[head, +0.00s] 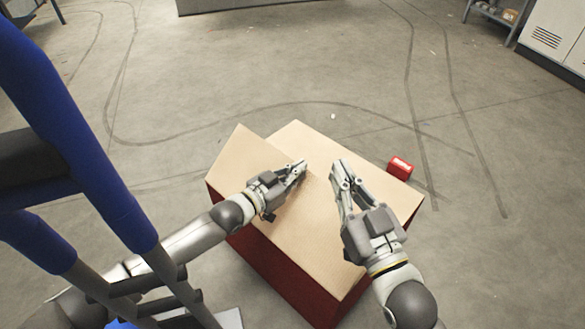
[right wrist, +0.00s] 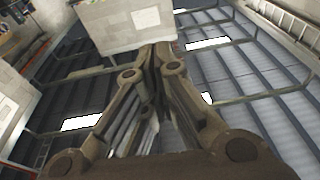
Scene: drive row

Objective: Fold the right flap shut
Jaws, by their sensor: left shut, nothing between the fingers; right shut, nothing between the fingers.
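A box with dark red sides (head: 272,268) stands on the floor in the middle of the head view. Its top shows tan cardboard panels. A left panel (head: 238,152) has a corner sticking out at the upper left and looks slightly raised. A right panel (head: 375,185) looks nearly flat across the top; the arms hide part of it. My left gripper (head: 303,168) is shut and empty over the middle of the top. My right gripper (head: 339,168) is shut and empty just right of it; its fingers also show in the right wrist view (right wrist: 160,55). I cannot tell whether either touches the cardboard.
A small red block (head: 400,167) lies by the box's right edge. Blue and grey posts (head: 75,120) cross the left side. A white cabinet (head: 555,40) and a shelf (head: 495,14) stand at the far right. The floor beyond the box is clear.

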